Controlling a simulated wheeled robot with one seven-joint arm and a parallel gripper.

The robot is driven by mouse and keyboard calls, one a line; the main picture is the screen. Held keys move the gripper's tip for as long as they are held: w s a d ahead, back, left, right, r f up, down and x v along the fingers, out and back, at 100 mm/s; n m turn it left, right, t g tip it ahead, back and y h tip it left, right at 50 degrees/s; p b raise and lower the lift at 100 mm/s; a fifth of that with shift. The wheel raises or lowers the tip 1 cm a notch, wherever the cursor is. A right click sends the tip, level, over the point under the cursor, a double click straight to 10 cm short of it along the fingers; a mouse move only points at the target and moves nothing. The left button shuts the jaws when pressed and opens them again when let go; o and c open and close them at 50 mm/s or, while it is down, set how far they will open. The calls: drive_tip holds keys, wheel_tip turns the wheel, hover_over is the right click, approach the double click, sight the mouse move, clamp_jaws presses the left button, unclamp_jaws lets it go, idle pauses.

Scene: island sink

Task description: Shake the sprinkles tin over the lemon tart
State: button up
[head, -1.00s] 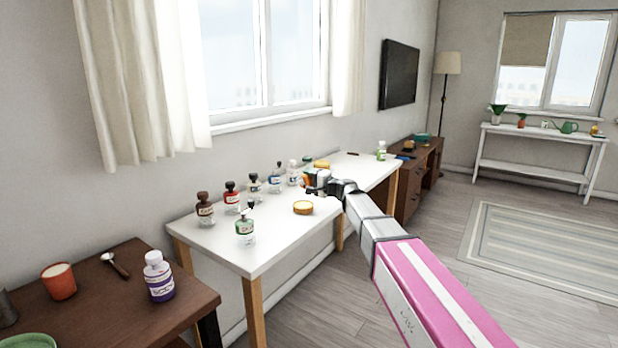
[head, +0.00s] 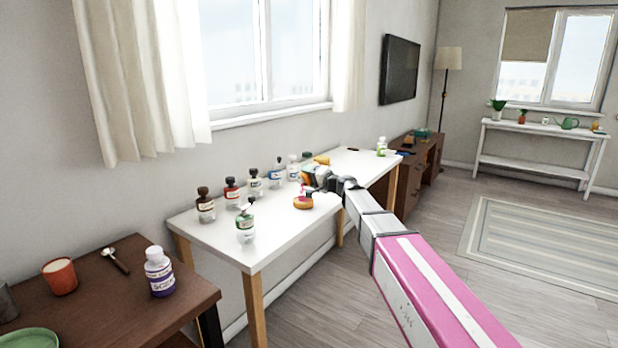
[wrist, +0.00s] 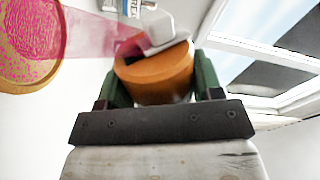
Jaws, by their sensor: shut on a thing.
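My gripper (wrist: 152,85) is shut on the sprinkles tin (wrist: 152,72), an orange-brown cylinder between its green fingers. In the head view, my gripper (head: 316,178) and the small orange tin (head: 309,170) are above the white table, just over the lemon tart (head: 303,205). A pink stream (wrist: 92,36) runs from the tin's mouth to the tart (wrist: 25,45) in the wrist view. The tart is round and golden, with many pink specks on its top. Part of it lies outside the wrist view.
Several labelled bottles stand along the left and back of the white table (head: 265,245); a green-labelled one (head: 245,225) is near the front. A brown table (head: 115,285) at left holds a purple bottle (head: 159,272) and an orange cup (head: 60,276). The table's right part is fairly clear.

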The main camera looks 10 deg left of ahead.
idle(0.3)
drive_tip(key=m, duration=0.3)
drive_tip(key=r+m, duration=0.1)
drive_tip(key=m, duration=0.2)
drive_tip(key=shift+r, duration=0.2)
drive_tip(key=m, duration=0.2)
drive_tip(key=r+m, duration=0.1)
drive_tip(key=m, duration=0.2)
drive_tip(key=shift+r, duration=0.1)
drive_tip(key=m, duration=0.3)
drive_tip(key=r+m, duration=0.1)
drive_tip(key=m, duration=0.2)
drive_tip(key=shift+r, duration=0.15)
drive_tip(key=m, duration=0.2)
drive_tip(key=r+m, duration=0.1)
drive_tip(key=m, duration=0.2)
drive_tip(key=shift+m, duration=0.3)
